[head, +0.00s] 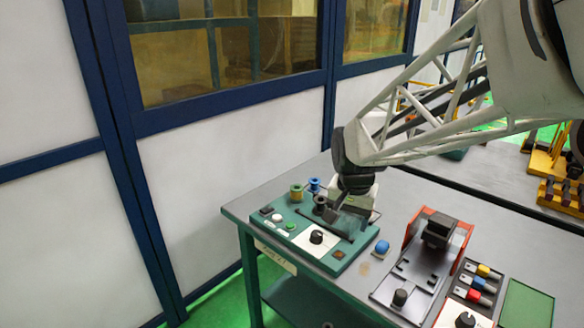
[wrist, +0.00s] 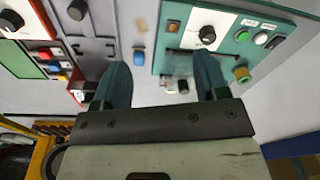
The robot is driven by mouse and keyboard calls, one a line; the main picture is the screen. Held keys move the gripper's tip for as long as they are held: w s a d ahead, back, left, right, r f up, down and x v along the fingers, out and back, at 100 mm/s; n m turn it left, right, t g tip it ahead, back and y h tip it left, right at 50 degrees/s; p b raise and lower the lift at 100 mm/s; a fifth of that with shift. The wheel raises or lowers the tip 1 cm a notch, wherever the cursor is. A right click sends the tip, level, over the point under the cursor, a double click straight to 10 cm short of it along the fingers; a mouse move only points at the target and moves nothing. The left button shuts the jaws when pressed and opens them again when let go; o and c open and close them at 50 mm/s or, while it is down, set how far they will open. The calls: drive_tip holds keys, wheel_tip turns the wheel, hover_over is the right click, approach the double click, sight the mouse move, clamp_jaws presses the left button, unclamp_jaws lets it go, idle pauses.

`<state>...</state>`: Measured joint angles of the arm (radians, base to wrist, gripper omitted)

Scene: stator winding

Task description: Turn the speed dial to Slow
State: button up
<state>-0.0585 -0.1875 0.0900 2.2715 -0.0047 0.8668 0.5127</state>
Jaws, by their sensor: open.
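A black dial (head: 316,237) sits on a white plate on the front of the teal winding unit (head: 290,213). The wrist view also shows this dial (wrist: 207,35), upper right of centre, apart from my fingers. Another black dial on a white plate (head: 465,320) is at the bottom right of the head view. It appears as a dial (wrist: 11,20) at the wrist view's top left corner. The labels are too small to read, so I cannot tell which is the speed dial. My gripper (wrist: 160,76) is open above the unit's back part, holding nothing.
Yellow (head: 297,191) and blue (head: 314,185) spools stand at the unit's back. A blue knob-like part (head: 382,247) is on the table (head: 240,207) beside it. A red and black fixture (head: 428,255) and a panel of coloured switches (head: 478,284) are to the right.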

sight(317, 234)
drive_tip(key=w+a+f+m, duration=0.1)
drive_tip(key=w+f, duration=0.2)
drive_tip(key=w, duration=0.2)
drive_tip(key=w+a+f+m, duration=0.1)
drive_tip(key=w+f, duration=0.2)
drive_tip(key=w, duration=0.2)
drive_tip(key=w+a+f+m+g, duration=0.1)
drive_tip(key=w+a+f, duration=0.1)
drive_tip(key=w+f, duration=0.2)
drive_tip(key=shift+w+a, duration=0.1)
drive_tip(key=shift+w, duration=0.3)
drive_tip(key=shift+w+a+f+m, duration=0.2)
drive_tip(key=shift+w+f+m, duration=0.25)
drive_tip(key=shift+w, duration=0.1)
drive_tip(key=shift+f, duration=0.1)
drive_tip(key=shift+f, duration=3.8)
drive_tip(key=c, duration=0.9)
